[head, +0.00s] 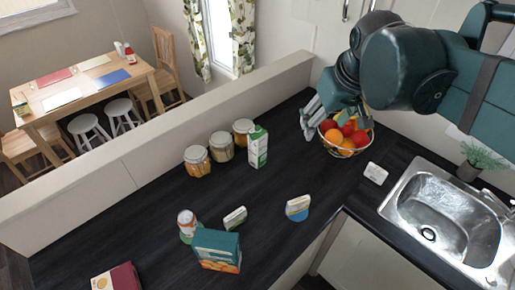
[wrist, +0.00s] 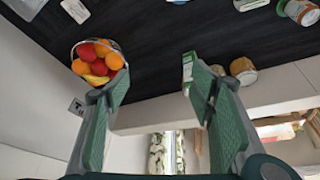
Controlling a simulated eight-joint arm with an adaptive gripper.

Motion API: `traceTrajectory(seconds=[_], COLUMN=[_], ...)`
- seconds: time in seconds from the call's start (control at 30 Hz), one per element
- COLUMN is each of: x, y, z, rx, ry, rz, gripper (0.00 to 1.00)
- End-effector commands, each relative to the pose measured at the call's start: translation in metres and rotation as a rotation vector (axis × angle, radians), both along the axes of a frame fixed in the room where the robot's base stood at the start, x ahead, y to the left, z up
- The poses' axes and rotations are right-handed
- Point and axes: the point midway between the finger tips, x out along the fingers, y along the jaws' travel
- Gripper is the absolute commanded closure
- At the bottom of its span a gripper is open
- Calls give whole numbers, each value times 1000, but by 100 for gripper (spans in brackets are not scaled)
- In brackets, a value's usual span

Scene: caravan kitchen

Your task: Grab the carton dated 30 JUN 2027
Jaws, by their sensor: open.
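A white and green carton (head: 258,147) stands upright on the dark counter, beside the glass jars. In the wrist view the carton (wrist: 187,68) shows near the tip of the right finger, which partly hides it. A small white and green item (head: 235,218) lies nearer the front; I cannot tell what it is. No date is legible on anything. My gripper (head: 314,112) is open and empty, above the counter to the right of the carton and by the fruit basket. Its two fingers are wide apart in the wrist view (wrist: 158,78).
Jars (head: 222,146) stand left of the carton. A fruit basket (head: 347,137) is close to my gripper. A teal box (head: 216,250), a small bottle (head: 187,222) and a round-topped item (head: 298,208) are at the front. A sink (head: 445,220) is at right. The counter's middle is clear.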

Motion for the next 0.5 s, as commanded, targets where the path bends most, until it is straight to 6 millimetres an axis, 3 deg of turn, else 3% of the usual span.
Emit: traceTrajectory(seconds=[0.5], x=[73], y=[48], z=[7], rx=[-53], ry=[120], rz=[163], gripper=[45])
